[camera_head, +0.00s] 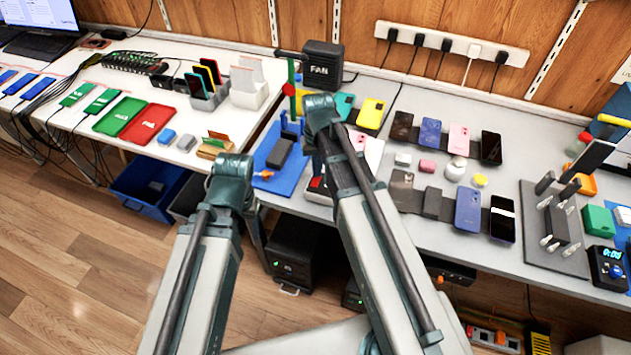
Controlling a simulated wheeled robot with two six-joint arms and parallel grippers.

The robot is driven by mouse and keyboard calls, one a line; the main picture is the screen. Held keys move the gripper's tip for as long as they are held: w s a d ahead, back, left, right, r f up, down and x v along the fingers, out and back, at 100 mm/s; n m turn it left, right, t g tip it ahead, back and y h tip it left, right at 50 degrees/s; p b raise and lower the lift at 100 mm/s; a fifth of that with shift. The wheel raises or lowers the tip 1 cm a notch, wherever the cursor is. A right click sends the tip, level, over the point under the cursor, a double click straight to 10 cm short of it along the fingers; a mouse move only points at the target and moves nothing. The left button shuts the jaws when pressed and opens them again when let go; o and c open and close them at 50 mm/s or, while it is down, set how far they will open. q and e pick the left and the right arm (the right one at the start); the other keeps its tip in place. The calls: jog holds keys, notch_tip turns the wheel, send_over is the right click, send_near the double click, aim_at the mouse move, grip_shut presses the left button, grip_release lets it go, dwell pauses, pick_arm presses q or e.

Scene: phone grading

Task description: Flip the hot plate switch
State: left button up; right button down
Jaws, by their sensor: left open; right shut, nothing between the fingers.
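I cannot make out a clear hot plate or its switch. A small black box (606,268) with a lit blue display and a blue knob stands at the right end of the grey bench. A dark box with red and white parts (317,186) is partly hidden beside my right arm; I cannot tell what it is. My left arm reaches up from the bottom, its elbow in front of the gap between the benches. My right arm reaches over the grey bench. Both forearms fold away behind the arm links, and neither pair of fingertips shows.
A grey mat (538,253) carries a dark fixture (560,225) with upright levers, left of the display box. Several phones lie mid-bench, including a blue one (467,208). A black FAN box (322,63) stands at the back. A blue bin (147,190) is on the floor.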

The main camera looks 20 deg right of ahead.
jog(key=shift+f+b, duration=0.35)
jog(key=shift+f, duration=0.1)
jog(key=shift+r, duration=0.1)
notch_tip(320, 180, up, 7)
jog(key=p, duration=0.7)
dwell(0.3)
jog(key=shift+s+a, duration=0.1)
jog(key=s+a+n+h, duration=0.1)
jog(key=s+a+n, duration=0.3)
jog(key=s+a, duration=0.6)
jog(key=s, duration=0.4)
jog(key=shift+a+n, duration=0.15)
jog(key=shift+n, duration=0.15)
